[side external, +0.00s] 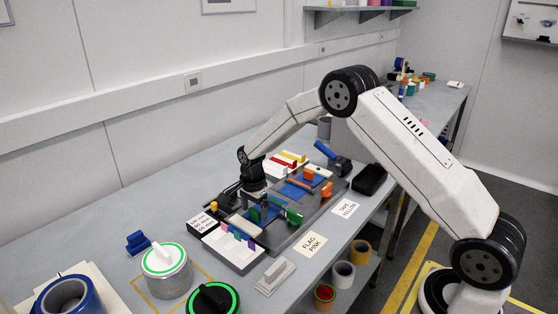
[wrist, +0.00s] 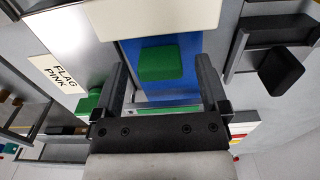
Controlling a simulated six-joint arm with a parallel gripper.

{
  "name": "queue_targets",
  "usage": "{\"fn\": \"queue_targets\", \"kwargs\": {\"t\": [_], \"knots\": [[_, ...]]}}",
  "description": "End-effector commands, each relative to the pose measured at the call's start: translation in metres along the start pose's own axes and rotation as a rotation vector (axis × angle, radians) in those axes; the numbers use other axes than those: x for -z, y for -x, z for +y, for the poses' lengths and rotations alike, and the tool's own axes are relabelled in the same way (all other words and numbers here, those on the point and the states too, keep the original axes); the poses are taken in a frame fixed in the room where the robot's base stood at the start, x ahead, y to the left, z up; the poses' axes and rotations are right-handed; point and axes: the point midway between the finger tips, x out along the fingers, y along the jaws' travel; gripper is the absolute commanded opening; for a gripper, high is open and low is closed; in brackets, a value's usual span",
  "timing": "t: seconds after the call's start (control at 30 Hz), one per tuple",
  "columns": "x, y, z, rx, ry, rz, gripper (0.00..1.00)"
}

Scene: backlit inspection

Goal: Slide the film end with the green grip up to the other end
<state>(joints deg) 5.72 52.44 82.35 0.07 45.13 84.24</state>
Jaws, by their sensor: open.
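The blue film lies on a grey fixture (side external: 317,213) in the side view, one end (side external: 272,210) near my gripper and the other end (side external: 292,190) farther back. The green grip (side external: 254,215) is a small block below my gripper (side external: 256,203). In the wrist view the green grip (wrist: 160,63) sits on the blue film (wrist: 188,52), between or just beyond the tips of my open gripper (wrist: 161,77). The fingers stand apart from it on both sides. An orange grip (side external: 308,175) is on the other end. The gap between the ends is partly hidden.
A green clamp (side external: 293,216) and an orange clamp (side external: 327,190) stand along the fixture's right side. A white tray of coloured tabs (side external: 232,248) is in front. A FLAG PINK card (side external: 311,244) and a TAPE YELLOW card (side external: 345,208) lie to the right. A black box (side external: 369,179) stands behind.

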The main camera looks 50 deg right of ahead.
Motion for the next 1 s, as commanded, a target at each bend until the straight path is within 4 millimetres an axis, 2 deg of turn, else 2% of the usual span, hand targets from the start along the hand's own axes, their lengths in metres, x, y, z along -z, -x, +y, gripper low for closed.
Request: {"fn": "queue_targets", "kwargs": {"t": [0.17, 0.43, 0.7, 0.73, 0.87, 1.0], "knots": [[0.000, -0.009, 0.000, 0.001, 0.000, 0.000, 0.94], [0.000, -0.009, 0.000, 0.002, 0.000, 0.000, 0.94], [0.000, -0.009, 0.000, 0.002, 0.000, 0.000, 0.08], [0.000, -0.009, 0.000, 0.002, 0.000, 0.000, 0.00], [0.005, -0.009, -0.001, 0.002, -0.001, 0.000, 0.00], [0.021, -0.009, -0.001, 0.002, -0.003, 0.001, 0.00]]}}
